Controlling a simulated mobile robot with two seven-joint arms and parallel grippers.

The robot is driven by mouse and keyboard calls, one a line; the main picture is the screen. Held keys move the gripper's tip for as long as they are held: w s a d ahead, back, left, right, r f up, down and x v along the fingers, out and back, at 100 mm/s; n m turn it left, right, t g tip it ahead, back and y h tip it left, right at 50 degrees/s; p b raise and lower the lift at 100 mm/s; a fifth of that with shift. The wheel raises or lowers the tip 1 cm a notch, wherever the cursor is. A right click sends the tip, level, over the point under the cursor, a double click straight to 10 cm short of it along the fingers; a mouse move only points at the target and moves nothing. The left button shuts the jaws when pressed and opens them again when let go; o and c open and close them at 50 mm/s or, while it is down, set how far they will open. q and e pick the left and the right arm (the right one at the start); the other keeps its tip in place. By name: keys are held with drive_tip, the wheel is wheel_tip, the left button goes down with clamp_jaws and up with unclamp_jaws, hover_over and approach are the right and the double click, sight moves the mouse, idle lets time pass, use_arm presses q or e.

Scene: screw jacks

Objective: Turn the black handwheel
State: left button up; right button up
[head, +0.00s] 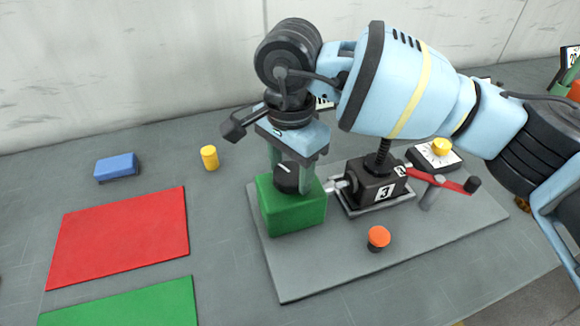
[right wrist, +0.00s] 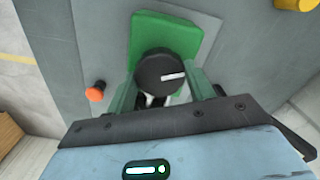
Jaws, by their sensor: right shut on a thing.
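The black handwheel (head: 287,178) is a round knob with a white line. It sits on a green block (head: 308,208), which stands on a grey baseplate. In the right wrist view the handwheel (right wrist: 158,75) lies between the fingers, its white line pointing to the right. My right gripper (head: 290,170) points down from above, shut on the handwheel with one finger on each side. It also shows in the right wrist view (right wrist: 160,82). My left gripper is not in view.
A dark jack (head: 372,188) marked 3, with a vertical screw, stands right of the green block. A red bar (head: 440,181), an orange button (head: 378,237) and a yellow knob (head: 440,147) are nearby. A yellow cylinder (head: 209,157), blue block (head: 116,167) and red mat (head: 120,237) lie left.

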sight(290, 173)
drive_tip(key=shift+n, duration=0.4)
drive_tip(key=o, duration=1)
drive_tip(key=shift+r, duration=3.9)
drive_tip(key=shift+f, duration=0.1)
